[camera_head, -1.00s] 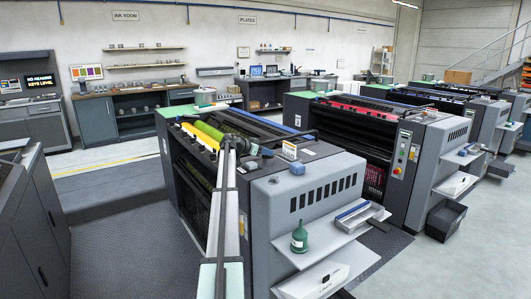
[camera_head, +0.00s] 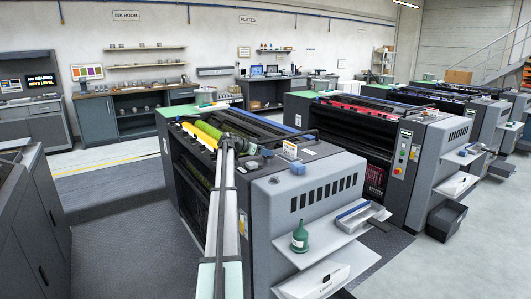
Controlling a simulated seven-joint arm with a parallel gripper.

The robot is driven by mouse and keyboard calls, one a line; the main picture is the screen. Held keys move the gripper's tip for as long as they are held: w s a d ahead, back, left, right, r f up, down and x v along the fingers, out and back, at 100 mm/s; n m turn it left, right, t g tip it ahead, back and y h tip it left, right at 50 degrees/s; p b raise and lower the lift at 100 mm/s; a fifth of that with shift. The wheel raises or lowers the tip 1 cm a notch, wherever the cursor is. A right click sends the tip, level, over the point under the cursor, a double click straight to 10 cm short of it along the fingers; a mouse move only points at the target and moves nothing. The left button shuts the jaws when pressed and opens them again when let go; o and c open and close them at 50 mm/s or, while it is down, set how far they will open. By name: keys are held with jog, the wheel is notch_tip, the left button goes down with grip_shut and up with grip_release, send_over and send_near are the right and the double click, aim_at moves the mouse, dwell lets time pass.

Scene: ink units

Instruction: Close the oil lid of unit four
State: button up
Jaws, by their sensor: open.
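The nearest ink unit (camera_head: 305,205) is a grey and black machine with a yellow and a green roller (camera_head: 207,130) along its top. I cannot read a number on it. A small blue box-like part (camera_head: 298,168) sits on its grey top near the right side. A second small grey-blue part (camera_head: 253,150) is further back on the top. My gripper (camera_head: 240,146) is at the far end of my arm, over the top of this unit and close beside the grey-blue part. Its fingers are small and dark; contact cannot be told. I cannot tell which part is the oil lid.
The left floor is open.

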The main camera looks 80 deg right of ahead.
jog(key=v, duration=1.2)
jog(key=shift+w+a, duration=0.2)
jog(key=shift+a, duration=0.05)
